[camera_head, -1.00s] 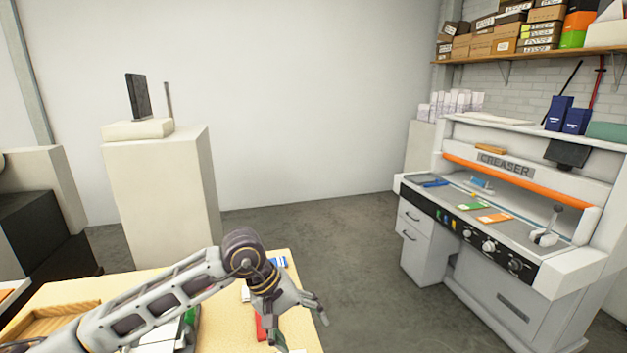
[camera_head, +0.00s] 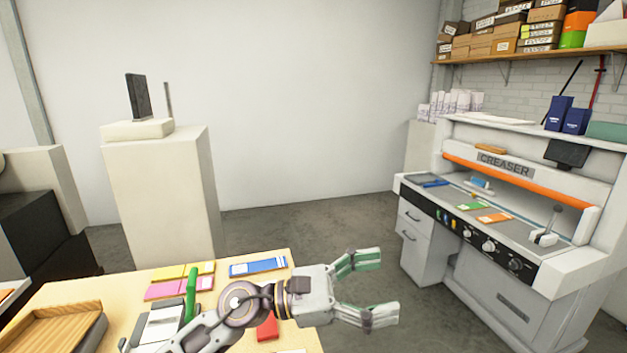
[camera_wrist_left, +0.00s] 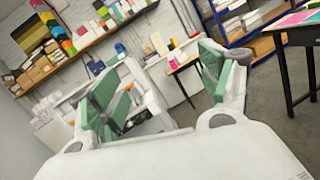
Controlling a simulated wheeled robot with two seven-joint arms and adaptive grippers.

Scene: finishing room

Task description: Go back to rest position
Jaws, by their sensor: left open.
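My left gripper (camera_head: 375,290) is open and empty in the head view. It reaches past the right edge of the light wooden table (camera_head: 228,290), its fingers pointing right over the grey floor. In the left wrist view, the green pads of the left gripper (camera_wrist_left: 160,95) stand wide apart with nothing between them. The creaser machine shows behind them. My right gripper is not in view.
On the table are a wooden tray (camera_head: 40,335), a blue card stack (camera_head: 258,266), pink cards (camera_head: 165,289), yellow cards (camera_head: 168,273) and a red piece (camera_head: 267,327). The creaser (camera_head: 505,165) stands at the right. Open floor (camera_head: 330,225) lies between.

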